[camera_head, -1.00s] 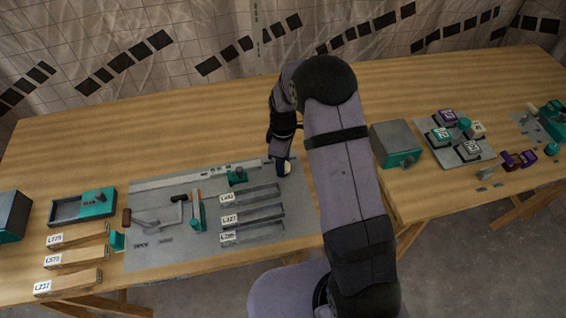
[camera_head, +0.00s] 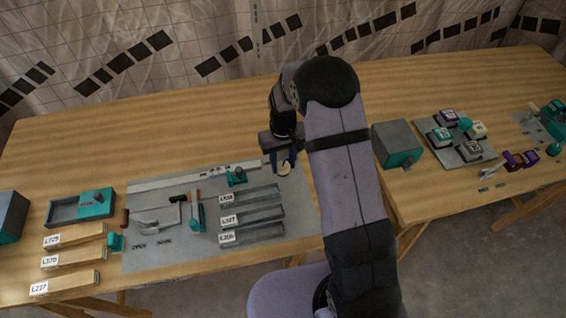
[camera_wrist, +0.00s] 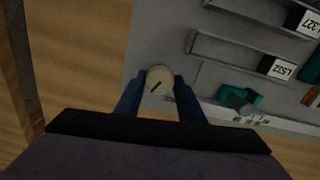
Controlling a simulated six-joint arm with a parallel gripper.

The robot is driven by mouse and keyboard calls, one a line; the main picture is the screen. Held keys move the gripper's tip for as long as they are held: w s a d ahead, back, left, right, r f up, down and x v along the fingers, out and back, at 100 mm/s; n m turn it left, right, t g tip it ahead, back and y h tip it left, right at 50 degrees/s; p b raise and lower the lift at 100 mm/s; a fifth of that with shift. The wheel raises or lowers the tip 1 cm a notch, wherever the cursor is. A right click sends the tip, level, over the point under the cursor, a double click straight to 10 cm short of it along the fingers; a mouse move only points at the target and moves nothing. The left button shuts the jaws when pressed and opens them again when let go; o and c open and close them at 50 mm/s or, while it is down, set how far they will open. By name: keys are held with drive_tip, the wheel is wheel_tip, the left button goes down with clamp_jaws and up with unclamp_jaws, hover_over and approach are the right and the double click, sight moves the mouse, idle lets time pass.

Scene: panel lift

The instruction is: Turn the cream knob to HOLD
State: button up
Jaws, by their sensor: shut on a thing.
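The cream knob (camera_wrist: 160,73) is round, with a short dark pointer line across its face, slanting to the lower left in the wrist view. It sits on the grey panel (camera_wrist: 165,40) near the panel's edge. My gripper (camera_wrist: 158,84) has its two blue fingers on either side of the knob and is shut on it. In the head view the knob (camera_head: 284,169) shows between the fingers at the panel's right end. No HOLD mark can be read around the knob; the fingers and hand hide part of that area.
Grey slotted rails with labels (camera_head: 250,218) lie left of the knob. A teal clamp-like part (camera_head: 237,176) is close by on the panel. A grey and teal box (camera_head: 398,146) stands to the right. Bare wood (camera_head: 200,125) lies behind the panel.

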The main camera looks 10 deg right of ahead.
sight(283, 166)
drive_tip(key=shift+m, duration=1.7)
drive_tip(key=o, duration=1)
drive_tip(key=shift+r, duration=0.1)
drive_tip(key=shift+r+b, duration=1.05)
drive_tip(key=shift+r, duration=2.6)
